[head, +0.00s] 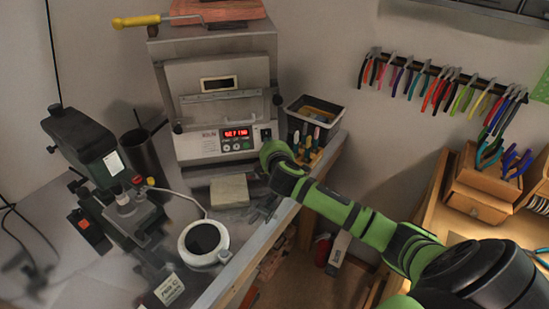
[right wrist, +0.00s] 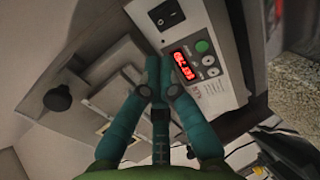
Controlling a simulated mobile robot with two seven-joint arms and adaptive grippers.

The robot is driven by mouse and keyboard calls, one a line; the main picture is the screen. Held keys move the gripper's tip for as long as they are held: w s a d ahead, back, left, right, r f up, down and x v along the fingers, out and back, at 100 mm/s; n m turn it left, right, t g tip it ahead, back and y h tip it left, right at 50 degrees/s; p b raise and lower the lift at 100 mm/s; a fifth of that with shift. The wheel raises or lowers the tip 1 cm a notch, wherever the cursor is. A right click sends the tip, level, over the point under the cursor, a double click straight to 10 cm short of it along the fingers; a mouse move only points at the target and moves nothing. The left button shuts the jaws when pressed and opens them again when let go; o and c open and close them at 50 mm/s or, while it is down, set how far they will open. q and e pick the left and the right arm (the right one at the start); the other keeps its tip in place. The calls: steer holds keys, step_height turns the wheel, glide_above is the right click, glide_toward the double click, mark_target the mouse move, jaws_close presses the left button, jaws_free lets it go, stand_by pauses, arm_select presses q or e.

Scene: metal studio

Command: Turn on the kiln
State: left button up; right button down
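The kiln (head: 220,115) is a grey box on the bench, with its front door closed. Its lower panel has a lit red display (head: 236,132), which also shows in the right wrist view (right wrist: 183,65), with round buttons beside it, one of them green (right wrist: 202,47). A black rocker switch (right wrist: 170,12) sits on the panel near the display. My right gripper (right wrist: 157,62) has its teal fingertips together, with nothing seen between them, in front of the panel beside the display. I cannot tell whether it touches. In the head view its fingers are hidden. My left gripper is not in view.
A dark green microscope-like device (head: 90,150) and a white round device (head: 203,240) stand left on the bench. Pliers (head: 430,85) hang on the wall.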

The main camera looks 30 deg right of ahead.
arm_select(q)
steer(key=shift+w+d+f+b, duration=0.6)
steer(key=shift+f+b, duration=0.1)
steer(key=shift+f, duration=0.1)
arm_select(e)
steer(key=v, duration=0.5)
steer(key=shift+s+d+f, duration=0.15)
steer(key=shift+s+f, duration=0.05)
steer(key=shift+s, duration=0.3)
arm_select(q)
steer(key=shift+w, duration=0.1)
